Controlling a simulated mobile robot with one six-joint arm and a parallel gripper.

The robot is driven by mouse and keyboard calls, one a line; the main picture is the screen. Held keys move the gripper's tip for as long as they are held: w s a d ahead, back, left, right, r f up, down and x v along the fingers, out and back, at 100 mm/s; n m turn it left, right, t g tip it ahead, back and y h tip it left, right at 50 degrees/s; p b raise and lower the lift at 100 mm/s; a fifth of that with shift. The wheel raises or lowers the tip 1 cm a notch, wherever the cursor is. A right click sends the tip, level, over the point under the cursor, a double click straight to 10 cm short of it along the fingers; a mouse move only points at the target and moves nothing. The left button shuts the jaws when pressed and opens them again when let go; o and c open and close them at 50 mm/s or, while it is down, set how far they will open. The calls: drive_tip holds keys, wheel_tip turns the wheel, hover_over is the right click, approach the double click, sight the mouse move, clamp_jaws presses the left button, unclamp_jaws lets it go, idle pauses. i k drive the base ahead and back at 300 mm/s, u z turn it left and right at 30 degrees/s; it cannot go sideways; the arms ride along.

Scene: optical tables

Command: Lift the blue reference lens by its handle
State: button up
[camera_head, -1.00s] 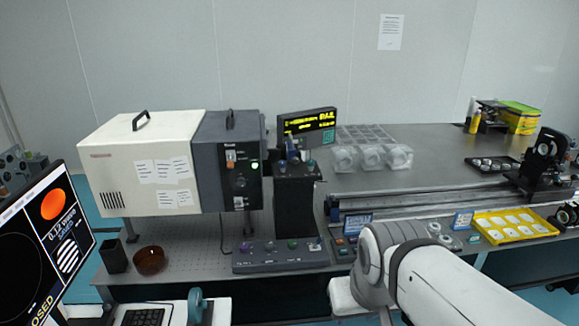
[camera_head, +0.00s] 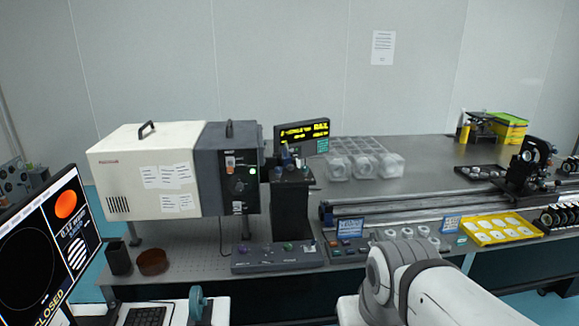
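I cannot pick out the blue reference lens or its handle with certainty. A small blue part (camera_head: 287,156) shows on top of the black stand (camera_head: 292,212), too small to tell what it is. A teal-blue round object (camera_head: 196,303) stands upright on the white surface at the bottom, partly cut by the frame; I cannot tell whether it is a lens. My white and grey arm shows at the bottom right. My gripper is out of the picture, so its fingers and any contact are hidden.
A cream and grey box (camera_head: 150,172) stands at the left of the perforated table. A control panel (camera_head: 278,256) lies before the stand. Clear containers (camera_head: 362,160), a rail (camera_head: 400,208) and a yellow tray (camera_head: 502,229) are to the right. A monitor (camera_head: 45,255) blocks the lower left.

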sight(287, 159)
drive_tip(key=z, duration=0.25)
drive_tip(key=i, duration=2)
drive_tip(key=u, duration=0.65)
drive_tip(key=k, duration=0.9)
drive_tip(key=u, duration=0.1)
drive_tip(key=i, duration=0.9)
